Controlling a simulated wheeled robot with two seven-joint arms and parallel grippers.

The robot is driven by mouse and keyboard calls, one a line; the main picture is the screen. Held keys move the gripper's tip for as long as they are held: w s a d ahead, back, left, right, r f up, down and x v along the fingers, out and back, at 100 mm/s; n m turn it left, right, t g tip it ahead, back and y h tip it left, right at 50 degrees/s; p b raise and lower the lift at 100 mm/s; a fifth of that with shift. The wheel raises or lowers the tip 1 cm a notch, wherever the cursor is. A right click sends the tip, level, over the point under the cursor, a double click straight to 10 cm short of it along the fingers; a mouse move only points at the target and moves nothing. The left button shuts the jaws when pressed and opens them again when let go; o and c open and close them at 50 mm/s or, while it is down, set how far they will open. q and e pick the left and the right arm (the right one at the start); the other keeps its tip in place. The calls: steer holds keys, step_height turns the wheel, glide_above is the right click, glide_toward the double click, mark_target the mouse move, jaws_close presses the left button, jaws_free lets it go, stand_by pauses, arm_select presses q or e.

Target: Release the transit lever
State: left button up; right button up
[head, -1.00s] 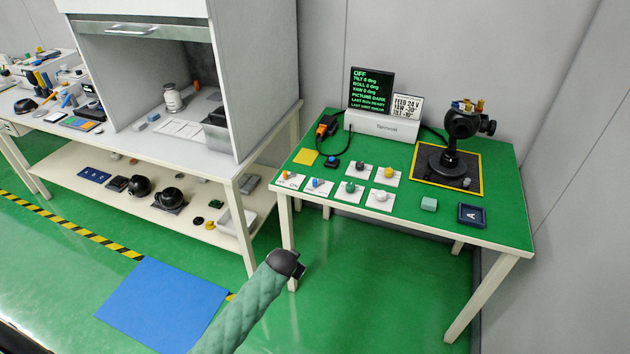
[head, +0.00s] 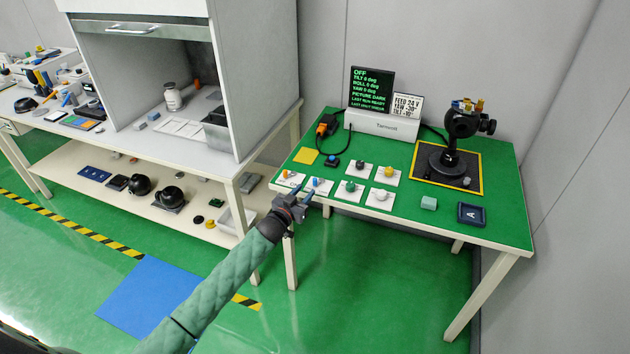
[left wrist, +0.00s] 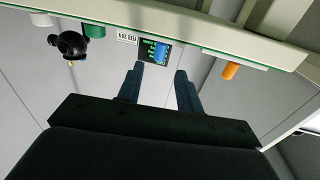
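The black gimbal camera (head: 462,125) stands on its base on a yellow-edged dark mat (head: 425,170) at the right of the green table. Small brass and orange parts sit on its top. I cannot make out which part is the transit lever. My left gripper (head: 296,203) is at the table's front left corner, close to the cards with knobs and far from the gimbal. The left wrist view shows its two fingers (left wrist: 162,75) apart with nothing between them. The gimbal (left wrist: 72,42) also shows there, in an inverted picture. My right gripper is out of view.
The green table (head: 480,232) holds several knob cards, a white box (head: 384,124), a status screen (head: 371,90) reading OFF, a label card (head: 407,108) and a blue tray (head: 472,213). A hooded bench (head: 250,165) stands left. Floor in front of the table is clear.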

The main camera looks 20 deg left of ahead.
mark_target(314, 182)
arm_select(q)
steer(key=shift+w+d+r, duration=0.1)
steer(key=shift+w+r, duration=0.05)
steer(key=shift+w, duration=0.1)
steer(key=p+x, duration=0.2)
steer(key=x, duration=0.3)
steer(key=shift+w, duration=0.15)
steer(key=shift+x, duration=0.95)
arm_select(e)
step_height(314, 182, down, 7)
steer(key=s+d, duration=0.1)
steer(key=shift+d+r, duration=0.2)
arm_select(q)
steer(key=shift+c, duration=0.3)
jaws_close()
